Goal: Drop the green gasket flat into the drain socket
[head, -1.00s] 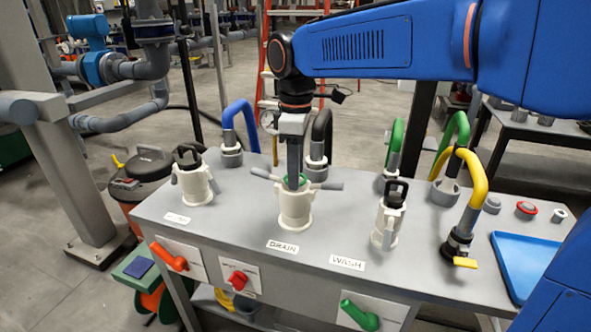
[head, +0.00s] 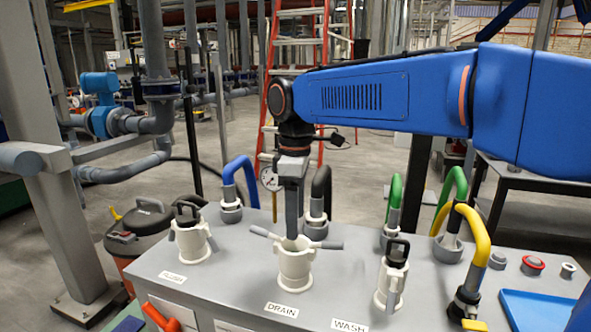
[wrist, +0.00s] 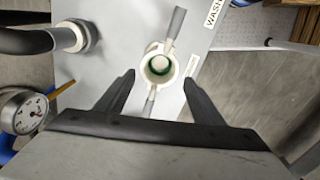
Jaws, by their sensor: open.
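The white drain socket (head: 295,268) stands upright in the middle of the bench behind the DRAIN label, with grey side handles. In the wrist view its round mouth (wrist: 147,66) lies between and beyond my fingertips. The green gasket (wrist: 159,73) shows there as a green ring inside the mouth; part of it is in shadow, and I cannot tell if it lies fully flat. It does not show in the head view. My gripper (head: 291,236) points down over the socket, its tips close to the rim. In the wrist view its fingers (wrist: 158,80) are spread apart with nothing held.
Similar white sockets stand to the left (head: 193,242) and right (head: 391,284). Blue, black, green and yellow hoses (head: 472,230) rise behind and at the right. A pressure gauge (head: 269,179) stands close left of my gripper. A blue tray (head: 535,308) lies at the right.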

